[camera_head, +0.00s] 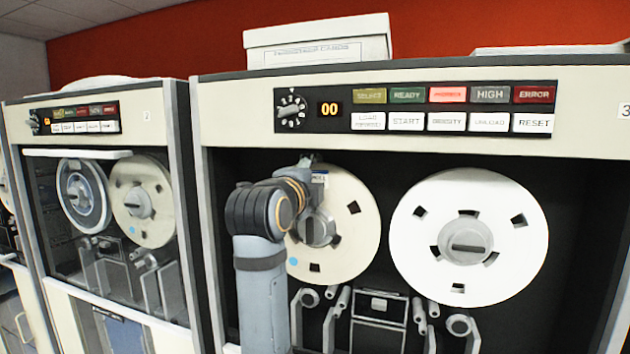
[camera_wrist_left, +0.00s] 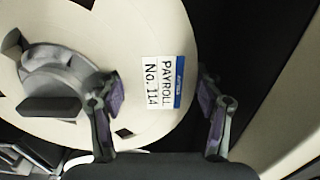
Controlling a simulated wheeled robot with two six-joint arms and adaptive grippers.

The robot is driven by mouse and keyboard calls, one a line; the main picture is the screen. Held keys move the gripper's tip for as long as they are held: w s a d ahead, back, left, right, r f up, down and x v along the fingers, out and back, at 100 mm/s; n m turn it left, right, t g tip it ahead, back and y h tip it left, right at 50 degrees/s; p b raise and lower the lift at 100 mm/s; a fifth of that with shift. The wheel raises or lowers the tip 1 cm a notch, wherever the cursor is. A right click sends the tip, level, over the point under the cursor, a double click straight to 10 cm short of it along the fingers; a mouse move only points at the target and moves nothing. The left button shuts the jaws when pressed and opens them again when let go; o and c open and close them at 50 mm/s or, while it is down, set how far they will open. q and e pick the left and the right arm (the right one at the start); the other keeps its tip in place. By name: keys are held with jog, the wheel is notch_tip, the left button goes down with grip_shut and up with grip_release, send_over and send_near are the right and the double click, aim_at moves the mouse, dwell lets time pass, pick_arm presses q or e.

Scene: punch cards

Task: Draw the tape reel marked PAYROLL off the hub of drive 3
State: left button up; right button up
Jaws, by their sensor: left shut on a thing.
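The cream PAYROLL tape reel (camera_head: 352,245) is the left of two reels on drive 3 (camera_head: 560,66). It is at its hub (camera_head: 317,230); I cannot tell whether it is seated fully. In the left wrist view its label (camera_wrist_left: 162,82) reads PAYROLL No. 114. My left gripper (camera_head: 308,178) is at the reel's upper left, its fingers mostly hidden by my wrist. In the left wrist view the left gripper (camera_wrist_left: 162,105) is shut on the reel, one finger over its face near the hub (camera_wrist_left: 60,85) and the other beyond its rim. My right gripper is out of view.
A white reel (camera_head: 468,275) is close on the right. Tape guides and rollers (camera_head: 380,305) lie below the reels, and a control panel (camera_head: 415,108) above. Drive 2 (camera_head: 135,95) stands to the left. A white carton (camera_head: 318,42) sits on top of drive 3.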

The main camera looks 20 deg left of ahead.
pick_arm(q)
jog(key=c, duration=0.5)
jog(key=shift+o, duration=0.2)
jog(key=shift+r, duration=0.2)
jog(key=s+b, duration=0.2)
jog(key=s, duration=0.5)
jog(key=shift+s+a, duration=0.15)
jog(key=shift+s, duration=0.1)
dwell(2.5)
jog(key=shift+w, duration=0.1)
